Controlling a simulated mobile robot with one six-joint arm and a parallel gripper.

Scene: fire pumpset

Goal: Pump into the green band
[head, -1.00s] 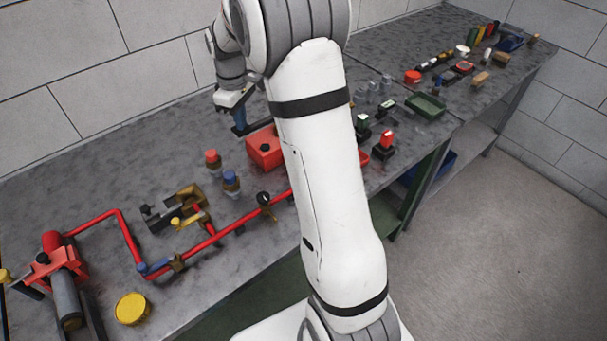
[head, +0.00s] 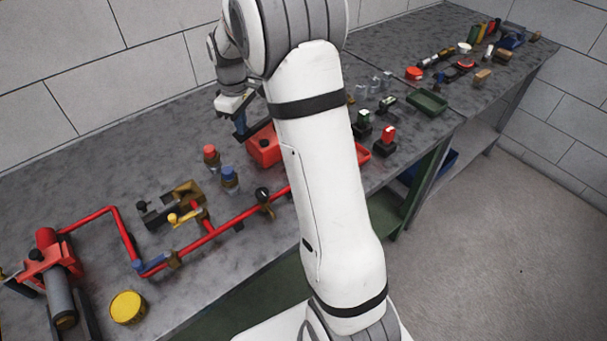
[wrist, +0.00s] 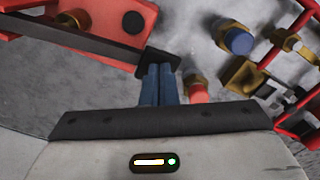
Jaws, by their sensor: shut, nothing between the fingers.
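My gripper (head: 240,130) is over the bench beside the red box (head: 264,147); its blue fingers are together and hold nothing. In the wrist view the fingertips (wrist: 160,68) are at the dark end of a long dark bar (wrist: 85,38), which runs left across the red box (wrist: 110,14) with a black cap. I cannot tell whether they touch the bar. A red pipe line (head: 215,232) carries a yellow-handled valve (head: 184,218) and a black round gauge-like part (head: 262,193). No green band can be made out.
A red-topped fitting (head: 210,156) and a blue-topped fitting (head: 229,178) stand near my gripper. A red pump-like unit (head: 47,248) and a yellow round lid (head: 128,307) are at the left. A green tray (head: 427,102) is further right. My arm hides part of the bench.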

